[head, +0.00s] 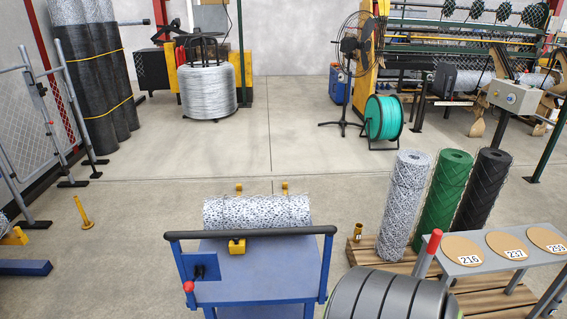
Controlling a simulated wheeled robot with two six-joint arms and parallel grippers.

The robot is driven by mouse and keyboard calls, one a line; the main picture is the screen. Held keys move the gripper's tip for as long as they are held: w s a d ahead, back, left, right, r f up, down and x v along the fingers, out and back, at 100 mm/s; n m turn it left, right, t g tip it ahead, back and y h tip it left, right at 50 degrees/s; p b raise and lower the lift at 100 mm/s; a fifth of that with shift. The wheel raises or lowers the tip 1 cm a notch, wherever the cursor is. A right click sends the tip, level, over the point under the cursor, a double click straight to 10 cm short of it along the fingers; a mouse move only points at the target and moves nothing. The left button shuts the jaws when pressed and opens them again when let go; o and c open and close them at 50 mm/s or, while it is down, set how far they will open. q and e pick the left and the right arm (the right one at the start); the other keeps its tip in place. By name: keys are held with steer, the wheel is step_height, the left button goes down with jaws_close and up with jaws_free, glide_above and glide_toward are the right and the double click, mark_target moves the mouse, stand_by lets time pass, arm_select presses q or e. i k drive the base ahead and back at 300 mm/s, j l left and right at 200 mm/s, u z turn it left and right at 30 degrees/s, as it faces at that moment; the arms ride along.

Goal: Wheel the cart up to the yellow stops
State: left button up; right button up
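A blue cart (255,268) stands at the bottom centre, with a black push handle (250,234) along its near side. A roll of silver wire mesh (257,212) lies across its top, behind a yellow block (237,246). Two small yellow pieces (239,188) (285,187) show just beyond the roll; I cannot tell whether they are on the cart or are stops on the floor. A red-knobbed lever (188,287) is at the cart's near left corner.
A wooden pallet (372,250) with upright mesh rolls (445,200) stands right of the cart. A shelf with numbered discs (505,245) is at right. A yellow post (83,212) and blue beam (25,268) are at left. Floor beyond the cart is clear.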

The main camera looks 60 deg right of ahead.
mark_target(281, 274)
steer(key=z, duration=1.75)
